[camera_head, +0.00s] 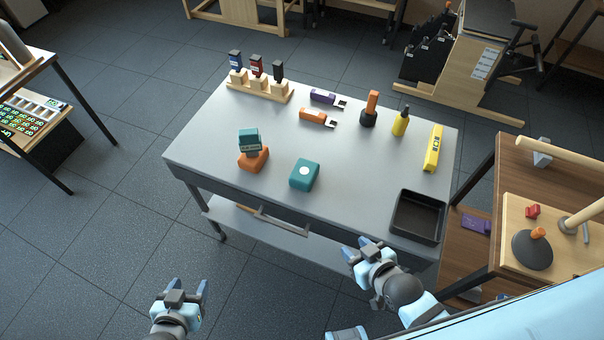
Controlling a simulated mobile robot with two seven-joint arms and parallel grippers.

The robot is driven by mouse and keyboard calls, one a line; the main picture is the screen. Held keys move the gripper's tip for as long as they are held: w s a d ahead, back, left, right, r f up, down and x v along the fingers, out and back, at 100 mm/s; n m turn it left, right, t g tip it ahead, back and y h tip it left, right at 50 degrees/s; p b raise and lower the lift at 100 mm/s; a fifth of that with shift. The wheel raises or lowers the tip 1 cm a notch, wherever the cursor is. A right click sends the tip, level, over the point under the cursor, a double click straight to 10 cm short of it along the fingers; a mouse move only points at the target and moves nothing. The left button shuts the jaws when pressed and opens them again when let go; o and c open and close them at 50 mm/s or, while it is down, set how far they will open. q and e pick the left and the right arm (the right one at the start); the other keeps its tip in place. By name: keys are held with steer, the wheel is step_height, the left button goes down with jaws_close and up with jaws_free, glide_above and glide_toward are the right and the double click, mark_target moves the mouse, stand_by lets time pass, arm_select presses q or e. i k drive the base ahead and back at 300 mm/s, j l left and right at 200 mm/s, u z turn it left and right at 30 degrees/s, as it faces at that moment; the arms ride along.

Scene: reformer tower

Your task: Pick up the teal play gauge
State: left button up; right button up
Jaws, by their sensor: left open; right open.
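Two teal things stand on the grey table (215,165); I cannot tell for certain which is the play gauge. One is a teal block with a small display face (249,136), resting on an orange base (253,160) at the left front. The other is a teal box with a white round spot on top (304,175), near the front edge. My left gripper (185,288) is open and empty over the floor, in front of the table and to the left. My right gripper (354,248) is open and empty by the front edge, below and right of the teal box.
A wooden rack (258,90) with several upright tools stands at the back left. A black tray (418,215) is front right.

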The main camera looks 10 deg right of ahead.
mark_target(250, 141)
steer(key=i+j+z, duration=0.1)
steer(key=z, duration=0.3)
steer(key=i+j+z, duration=0.1)
steer(key=j+z, duration=0.35)
steer(key=z, duration=0.3)
steer(key=i+j+z, duration=0.1)
steer(key=j+z, duration=0.25)
steer(key=j, duration=0.8)
